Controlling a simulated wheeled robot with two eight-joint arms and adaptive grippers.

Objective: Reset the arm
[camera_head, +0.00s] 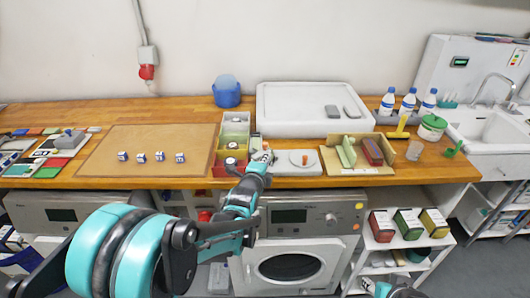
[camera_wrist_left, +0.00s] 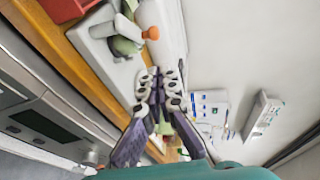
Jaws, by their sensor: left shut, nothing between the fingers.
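My left arm, teal and black, comes in from the lower left in the head view. Its gripper (camera_head: 260,160) is over the front edge of the wooden worktop, close to the compartment box and the white board. In the left wrist view the fingers of the left gripper (camera_wrist_left: 159,78) are together, with nothing between them. A small teal and dark part of my right arm shows at the bottom edge of the head view; its fingers cannot be made out.
The wooden worktop (camera_head: 335,182) carries a brown mat (camera_head: 125,143) with several small white blocks, a compartment box (camera_head: 236,128), a white board (camera_head: 283,168), an open cardboard tray (camera_head: 333,166) and bottles (camera_head: 387,103). Appliances and a shelf stand below. The space above the worktop is clear.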

